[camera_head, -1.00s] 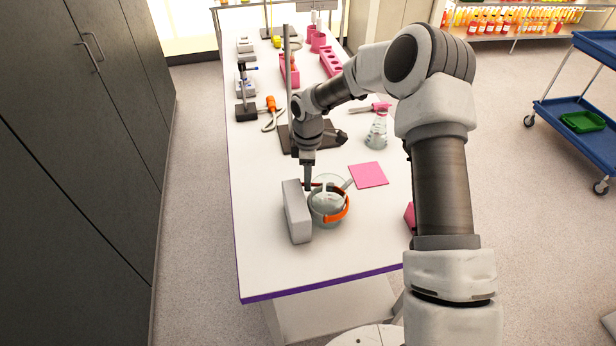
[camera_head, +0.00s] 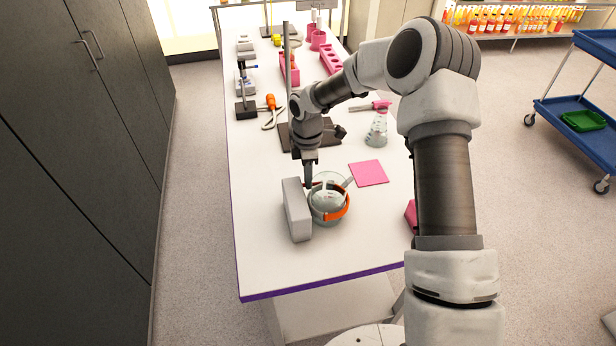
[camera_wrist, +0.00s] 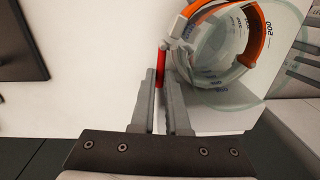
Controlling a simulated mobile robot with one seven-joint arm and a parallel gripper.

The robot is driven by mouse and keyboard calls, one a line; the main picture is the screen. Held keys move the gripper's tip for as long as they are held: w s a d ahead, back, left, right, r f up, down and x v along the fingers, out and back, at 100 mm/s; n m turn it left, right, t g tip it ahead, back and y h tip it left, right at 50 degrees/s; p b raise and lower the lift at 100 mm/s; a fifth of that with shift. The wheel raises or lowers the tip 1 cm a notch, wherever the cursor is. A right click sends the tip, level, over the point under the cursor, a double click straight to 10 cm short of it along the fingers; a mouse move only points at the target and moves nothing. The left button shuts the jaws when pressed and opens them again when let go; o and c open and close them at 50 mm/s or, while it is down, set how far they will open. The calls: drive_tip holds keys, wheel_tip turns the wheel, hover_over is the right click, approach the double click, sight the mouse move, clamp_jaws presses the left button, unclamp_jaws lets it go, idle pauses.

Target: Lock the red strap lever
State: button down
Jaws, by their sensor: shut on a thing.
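The red strap lever (camera_wrist: 161,68) is a small red bar at the left side of the orange strap (camera_wrist: 258,22) in the wrist view. The strap runs around a clear glass vessel (camera_wrist: 225,45) with printed markings. In the head view the vessel (camera_head: 328,192) stands on the bench with the orange strap (camera_head: 336,216) across its front. My gripper (camera_wrist: 161,74) is shut on the red lever, one fingertip on each side of it. In the head view my gripper (camera_head: 308,182) reaches down at the vessel's back left edge and mostly hides the lever.
A grey block (camera_head: 296,209) stands close to the left of the vessel. A pink square (camera_head: 368,173) lies to its right. A stand (camera_head: 287,95) and a conical flask (camera_head: 377,128) are behind. The bench front (camera_head: 300,270) is clear.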

drive_tip(key=c, duration=0.9)
unclamp_jaws()
